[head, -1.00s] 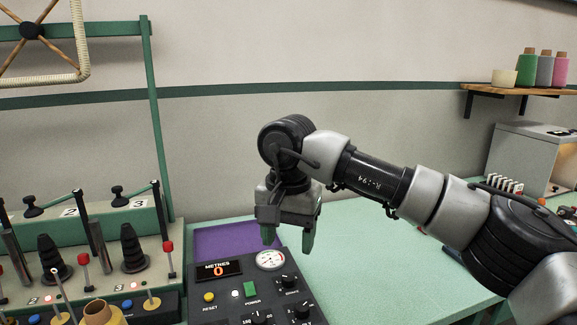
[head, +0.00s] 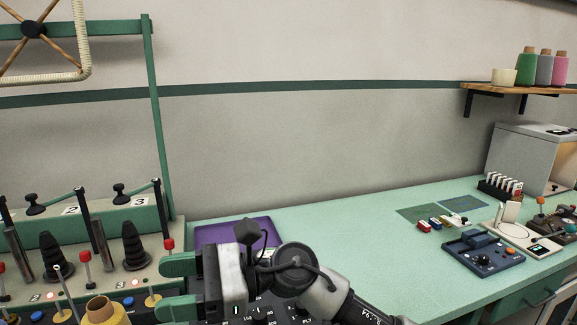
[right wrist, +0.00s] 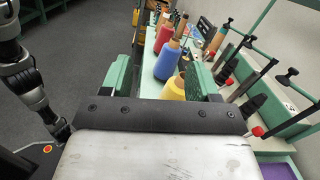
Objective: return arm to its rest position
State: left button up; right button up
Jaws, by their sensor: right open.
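My right arm comes in from the bottom of the head view. Its gripper (head: 180,286) points left, with its two green fingers wide apart and nothing between them. The gripper is in front of the black control panel (head: 262,308) and hides most of it, including its display. In the right wrist view the open green fingers (right wrist: 160,78) face along a row of yarn cones, with a yellow cone (right wrist: 174,88) and a blue cone (right wrist: 167,60) seen between them, beyond the gripper. My left gripper is not in the head view.
Left of the gripper stands the tufting machine (head: 110,245) with levers and black cones. A purple tray (head: 215,233) lies behind the panel. The green table (head: 370,235) is clear in its middle. A blue control box (head: 483,255) and small coloured blocks (head: 433,223) are at right.

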jog(key=w+d+f+m+t+h, duration=0.1)
jog(key=w+d+m+t, duration=0.3)
jog(key=m+t, duration=0.55)
jog(key=w+d+f+m+t+h, duration=0.15)
jog(key=d+m+t, duration=0.5)
jog(key=m, duration=0.65)
jog(key=w+d+f+m+t+h, duration=0.15)
jog(key=d+m+t, duration=0.25)
jog(key=m+t, duration=0.6)
jog(key=s+d+f+m+g+h, duration=0.2)
jog(key=d+f+m+g+h, duration=0.3)
jog(key=d+f+m+h, duration=0.85)
jog(key=s+d+f+m+g, duration=0.4)
jog(key=s+f+m+g, duration=0.3)
jog(key=s, duration=0.4)
jog(key=s+d+f+m+g, duration=0.4)
jog(key=s+f+g, duration=0.1)
jog(key=s+f, duration=0.5)
notch_tip(320, 180, down, 25)
jog(key=s+g, duration=0.1)
jog(key=s, duration=0.2)
jog(key=s+d+f+g, duration=0.1)
jog(key=s+d+f, duration=0.1)
jog(key=s+f, duration=1.4)
jog(key=shift+d+f+g+b, duration=0.3)
jog(key=shift+d+f+b, duration=0.05)
jog(key=shift+d+b, duration=0.05)
